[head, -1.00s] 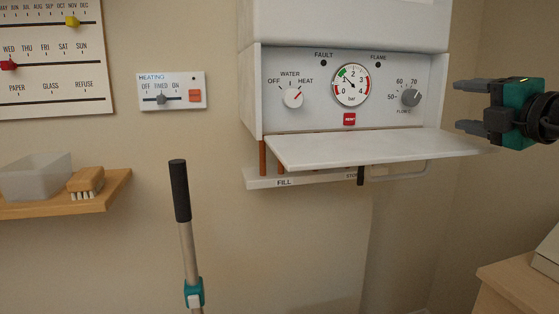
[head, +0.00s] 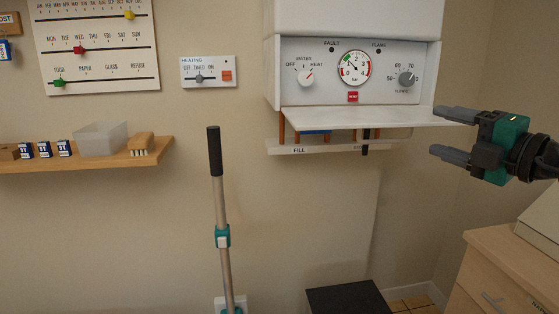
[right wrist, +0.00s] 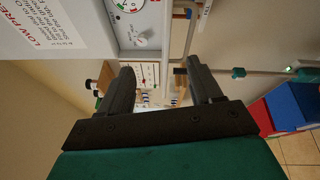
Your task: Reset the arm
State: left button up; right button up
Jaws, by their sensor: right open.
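My right gripper (head: 452,134) is at the right of the head view, beside the right end of the boiler's lowered white flap (head: 365,118). Its two fingers are apart with nothing between them. In the right wrist view, the open fingers (right wrist: 157,90) point into the room, with the boiler panel (right wrist: 140,35) above them. The boiler (head: 355,67) hangs on the wall with a water knob, a pressure gauge, a red button and a flow knob. My left gripper is not in view.
A shelf (head: 90,158) at the left holds a tray, a brush and small boxes. A long-handled pole (head: 219,200) stands at the middle. A dark box (head: 350,298) is on the floor below the boiler. A wooden cabinet (head: 500,262) stands at the lower right.

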jog(key=s+a+f+m+t+y+p, duration=0.1)
jog(key=s+a+f+m+y+p, duration=0.25)
jog(key=a+f, duration=0.55)
jog(key=s+f+m+h, duration=0.2)
jog(key=f+m+h, duration=0.2)
jog(key=f+m, duration=0.4)
jog(key=s+f+m+h, duration=0.35)
jog(key=f+m, duration=0.35)
jog(key=f, duration=0.3)
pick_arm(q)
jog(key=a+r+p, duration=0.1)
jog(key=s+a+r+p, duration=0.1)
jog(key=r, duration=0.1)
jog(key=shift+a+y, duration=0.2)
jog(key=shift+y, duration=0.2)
pick_arm(e)
jog(key=s+a+f+m+g+h, duration=0.1)
jog(key=s+a+f+m+g, duration=0.1)
jog(key=s+f, duration=0.4)
jog(key=s+a+f+m+g+h, duration=0.1)
jog(key=s+a+f+m+g, duration=0.1)
jog(key=s+f, duration=0.5)
notch_tip(320, 180, down, 4)
jog(key=a+g, duration=0.1)
jog(key=g, duration=0.1)
jog(key=shift+a+r+g, duration=0.2)
jog(key=shift+g, duration=0.2)
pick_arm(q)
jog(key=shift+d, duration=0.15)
